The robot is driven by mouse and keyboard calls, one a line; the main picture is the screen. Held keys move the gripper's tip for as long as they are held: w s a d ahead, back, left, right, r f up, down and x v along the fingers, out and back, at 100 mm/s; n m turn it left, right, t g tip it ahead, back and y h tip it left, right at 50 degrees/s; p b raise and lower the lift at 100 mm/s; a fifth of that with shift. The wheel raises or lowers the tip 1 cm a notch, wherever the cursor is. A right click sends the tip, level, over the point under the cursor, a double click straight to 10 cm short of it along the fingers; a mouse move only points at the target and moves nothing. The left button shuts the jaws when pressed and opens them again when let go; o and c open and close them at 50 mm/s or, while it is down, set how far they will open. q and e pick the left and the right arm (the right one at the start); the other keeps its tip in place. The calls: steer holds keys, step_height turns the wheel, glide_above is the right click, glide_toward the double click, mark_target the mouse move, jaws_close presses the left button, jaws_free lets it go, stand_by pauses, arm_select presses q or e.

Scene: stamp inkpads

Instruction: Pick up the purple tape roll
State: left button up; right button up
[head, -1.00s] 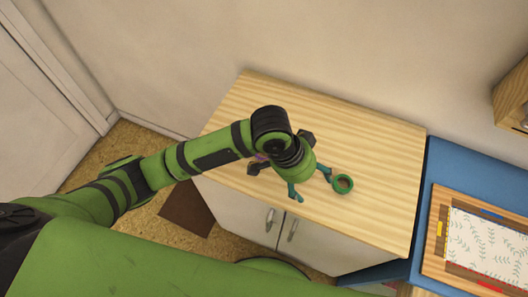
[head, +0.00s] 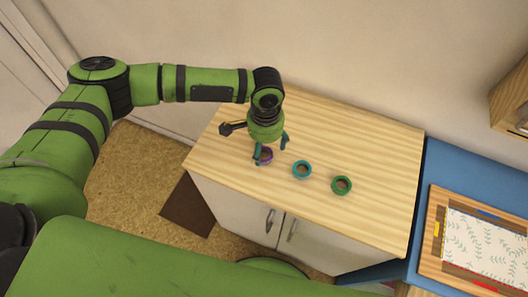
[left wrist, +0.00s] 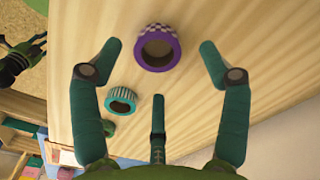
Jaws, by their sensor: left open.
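The purple tape roll (head: 268,159) lies on the light wooden cabinet top, left of the other rolls, partly hidden by a finger of my left gripper (head: 271,150) in the head view. My left gripper is open and above the roll. In the left wrist view the purple roll (left wrist: 157,67), with a checkered side, shows whole, ahead of the teal fingers and between the two outer fingertips of my left gripper (left wrist: 159,56). Nothing is held.
A teal roll (head: 302,163) and a green roll (head: 342,192) lie to the right of the purple one. A blue table (head: 426,190) with a wooden tray (head: 433,258) adjoins at the right. The wall is behind; the cabinet top's right part is clear.

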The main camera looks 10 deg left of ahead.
arm_select(q)
steer(key=shift+f, duration=1.35)
steer(key=c, duration=0.9)
steer(key=shift+c, duration=0.2)
steer(key=shift+r, duration=0.2)
